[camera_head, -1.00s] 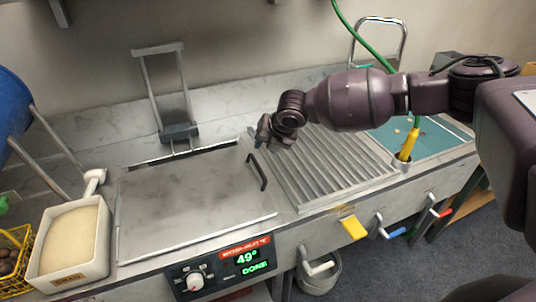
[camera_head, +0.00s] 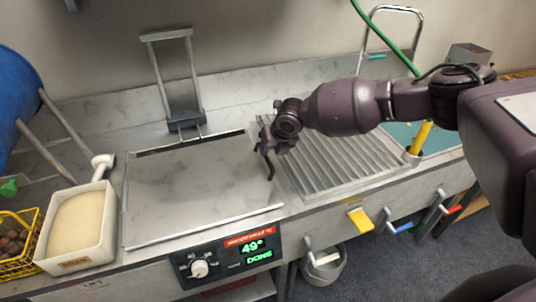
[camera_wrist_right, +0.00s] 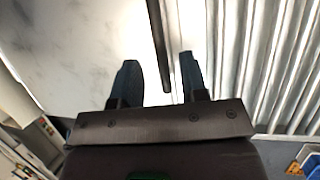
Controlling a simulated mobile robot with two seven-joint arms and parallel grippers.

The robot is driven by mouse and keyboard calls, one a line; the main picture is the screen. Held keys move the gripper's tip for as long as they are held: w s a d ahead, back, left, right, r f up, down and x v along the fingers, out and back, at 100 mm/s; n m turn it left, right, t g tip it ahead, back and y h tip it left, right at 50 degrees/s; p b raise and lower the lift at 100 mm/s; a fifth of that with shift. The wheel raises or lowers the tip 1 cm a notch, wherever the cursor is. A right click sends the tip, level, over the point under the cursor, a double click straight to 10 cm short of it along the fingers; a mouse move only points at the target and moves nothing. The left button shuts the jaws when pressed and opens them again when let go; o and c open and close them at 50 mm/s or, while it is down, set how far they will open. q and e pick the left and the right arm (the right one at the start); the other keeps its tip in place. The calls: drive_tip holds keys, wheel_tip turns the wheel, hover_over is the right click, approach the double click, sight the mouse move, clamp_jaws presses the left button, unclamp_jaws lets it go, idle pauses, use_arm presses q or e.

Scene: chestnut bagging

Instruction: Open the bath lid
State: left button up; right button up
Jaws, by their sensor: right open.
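The bath lid (camera_head: 195,190) is a flat grey metal plate, lying shut over the bath at the left of the counter. Its dark bar handle (camera_head: 271,168) is at the lid's right edge, partly hidden by my right gripper (camera_head: 264,147). My right gripper is open over the handle. In the right wrist view, the handle (camera_wrist_right: 157,35) runs between the two spread fingers (camera_wrist_right: 158,72), with a gap on both sides. I cannot tell how far the fingers reach down around it. My left gripper is not in view.
A ribbed metal drainboard (camera_head: 340,165) lies right of the lid. A lift frame (camera_head: 180,90) stands behind the lid. A control panel (camera_head: 228,258) reads 49° and DONE. A white tub (camera_head: 80,225) and yellow basket (camera_head: 20,262) stand at the left.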

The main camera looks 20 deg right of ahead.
drive_tip(key=shift+x, duration=1.65)
drive_tip(key=shift+c, duration=0.3)
clamp_jaws()
